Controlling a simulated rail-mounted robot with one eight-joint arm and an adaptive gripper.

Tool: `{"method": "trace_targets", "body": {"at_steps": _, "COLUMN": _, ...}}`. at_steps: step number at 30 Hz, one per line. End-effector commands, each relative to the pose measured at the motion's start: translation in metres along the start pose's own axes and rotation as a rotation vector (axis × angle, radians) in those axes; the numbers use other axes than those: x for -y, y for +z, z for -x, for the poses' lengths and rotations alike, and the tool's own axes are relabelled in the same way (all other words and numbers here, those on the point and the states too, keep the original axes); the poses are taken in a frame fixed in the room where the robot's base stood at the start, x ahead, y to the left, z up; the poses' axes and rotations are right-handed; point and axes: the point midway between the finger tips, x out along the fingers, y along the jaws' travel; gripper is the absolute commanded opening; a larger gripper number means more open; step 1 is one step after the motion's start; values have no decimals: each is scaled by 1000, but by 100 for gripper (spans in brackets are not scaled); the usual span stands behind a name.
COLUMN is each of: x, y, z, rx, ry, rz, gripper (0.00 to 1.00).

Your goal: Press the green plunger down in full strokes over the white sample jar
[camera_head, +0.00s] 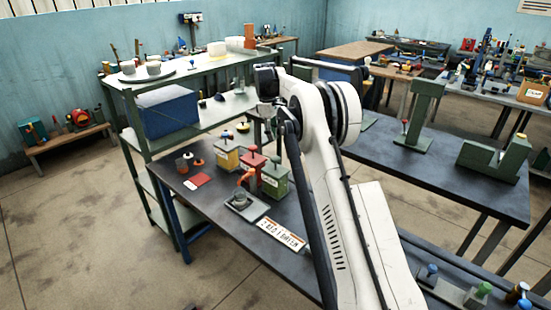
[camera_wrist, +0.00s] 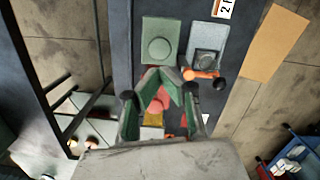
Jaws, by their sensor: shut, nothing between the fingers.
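A green dispenser (camera_head: 274,181) stands on the dark workbench, the nearest in a row of dispensers. In the wrist view its round green plunger top (camera_wrist: 158,49) shows beyond my fingers. My gripper (camera_wrist: 163,73) is shut and empty, its fingertips just short of that plunger in the picture; I cannot tell its height or whether it touches. A small greyish jar (camera_head: 240,197) stands on a grey tray (camera_head: 258,209) beside the dispensers, near an orange spout (camera_head: 246,177).
A red dispenser (camera_head: 252,163) and a yellow one (camera_head: 226,158) stand behind the green one. A red plunger (camera_wrist: 158,101) shows between my fingers. A lettered sign (camera_head: 281,234) lies in front. A green shelf (camera_head: 150,89) with a blue bin (camera_head: 168,112) stands at left.

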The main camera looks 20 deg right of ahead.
Motion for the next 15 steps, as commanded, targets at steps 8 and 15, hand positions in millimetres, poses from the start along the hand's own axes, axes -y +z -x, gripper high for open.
{"method": "trace_targets", "body": {"at_steps": 8, "x": 0, "y": 0, "z": -13, "rx": 0, "ry": 0, "rz": 0, "gripper": 0}}
{"method": "trace_targets", "body": {"at_steps": 15, "x": 0, "y": 0, "z": -39, "rx": 0, "ry": 0, "rz": -1, "gripper": 0}}
